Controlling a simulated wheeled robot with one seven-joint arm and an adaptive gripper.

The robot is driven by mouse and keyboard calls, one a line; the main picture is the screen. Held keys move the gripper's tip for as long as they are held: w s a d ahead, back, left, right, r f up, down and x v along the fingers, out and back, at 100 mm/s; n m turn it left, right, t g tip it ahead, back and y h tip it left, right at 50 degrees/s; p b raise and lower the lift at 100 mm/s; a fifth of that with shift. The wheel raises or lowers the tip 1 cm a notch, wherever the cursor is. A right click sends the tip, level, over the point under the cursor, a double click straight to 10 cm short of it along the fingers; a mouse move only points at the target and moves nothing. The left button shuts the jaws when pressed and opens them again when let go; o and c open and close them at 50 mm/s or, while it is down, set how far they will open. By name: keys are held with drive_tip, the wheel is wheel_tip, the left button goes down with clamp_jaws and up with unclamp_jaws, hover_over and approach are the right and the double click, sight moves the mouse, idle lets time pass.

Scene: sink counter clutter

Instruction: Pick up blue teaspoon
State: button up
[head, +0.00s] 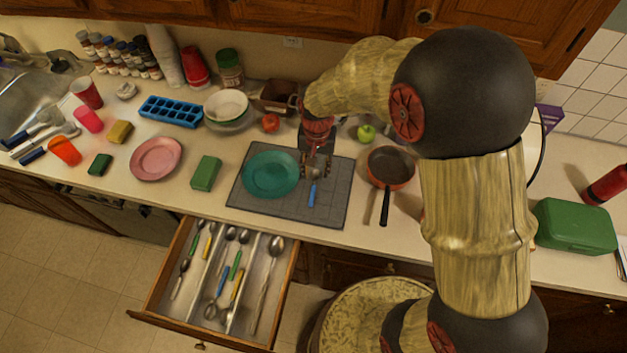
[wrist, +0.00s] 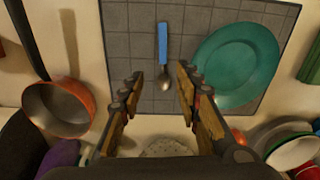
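The blue teaspoon (head: 312,191) lies on a grey mat (head: 333,210) on the counter, just right of a teal plate (head: 270,175). In the wrist view its blue handle (wrist: 163,42) points to the top and its metal bowl (wrist: 164,79) lies towards my gripper. My gripper (head: 316,172) is over the mat, near the bowl end of the spoon. In the wrist view its two fingers (wrist: 158,88) are spread apart, with the spoon's bowl seen between their tips and nothing held. The exact height above the mat is hard to tell.
An orange pan (head: 390,167) stands right of the mat. A red tomato (head: 270,123) and a green apple (head: 366,132) sit behind it. An open drawer (head: 222,285) with several utensils juts out below the counter. A green sponge (head: 206,173) lies left of the mat.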

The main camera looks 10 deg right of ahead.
sight(313, 190)
drive_tip(key=shift+a+f, duration=0.2)
drive_tip(key=shift+f, duration=0.3)
drive_tip(key=shift+a+f, duration=0.2)
drive_tip(key=shift+f, duration=4.2)
drive_tip(key=shift+s, duration=0.1)
drive_tip(key=shift+c, duration=0.3)
drive_tip(key=c, duration=0.7)
clamp_jaws()
